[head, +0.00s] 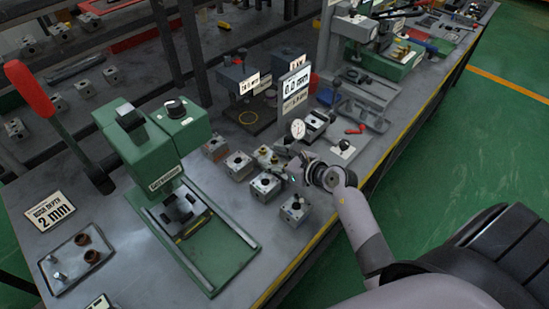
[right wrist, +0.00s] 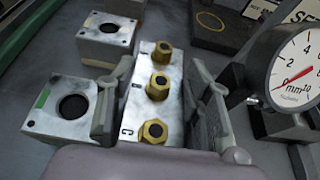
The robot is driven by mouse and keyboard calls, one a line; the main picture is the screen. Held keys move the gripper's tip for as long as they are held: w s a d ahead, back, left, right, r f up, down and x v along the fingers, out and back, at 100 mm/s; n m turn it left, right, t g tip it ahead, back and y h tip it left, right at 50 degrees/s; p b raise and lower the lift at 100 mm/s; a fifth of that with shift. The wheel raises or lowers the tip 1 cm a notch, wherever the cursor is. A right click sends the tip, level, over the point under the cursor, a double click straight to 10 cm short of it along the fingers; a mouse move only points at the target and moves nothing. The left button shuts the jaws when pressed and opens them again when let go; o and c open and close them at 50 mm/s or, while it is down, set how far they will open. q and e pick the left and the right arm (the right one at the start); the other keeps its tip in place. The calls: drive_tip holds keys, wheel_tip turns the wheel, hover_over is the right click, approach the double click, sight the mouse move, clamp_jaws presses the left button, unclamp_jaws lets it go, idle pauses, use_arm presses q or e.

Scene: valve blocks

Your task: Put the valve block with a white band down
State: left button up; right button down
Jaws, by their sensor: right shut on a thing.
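My right gripper (head: 281,161) reaches in over the bench. In the right wrist view its fingers (right wrist: 160,70) are shut on the sides of a silvery valve block (right wrist: 137,102) with a row of brass hex fittings on top and dark letters. In the head view the held block (head: 265,157) is small and partly hidden by the gripper. No white band can be made out on its visible face. Whether its underside touches the bench cannot be told. My left gripper is not in view.
Other valve blocks (head: 238,165), (head: 265,186), (head: 295,208) stand close around. In the wrist view, a green-marked block (right wrist: 42,122) is beside the left finger and a dial gauge (right wrist: 293,72) is at right. A green press (head: 150,150) stands left.

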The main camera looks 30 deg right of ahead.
drive_tip(key=shift+r, duration=0.2)
drive_tip(key=shift+f, duration=0.15)
drive_tip(key=c, duration=1.1)
unclamp_jaws()
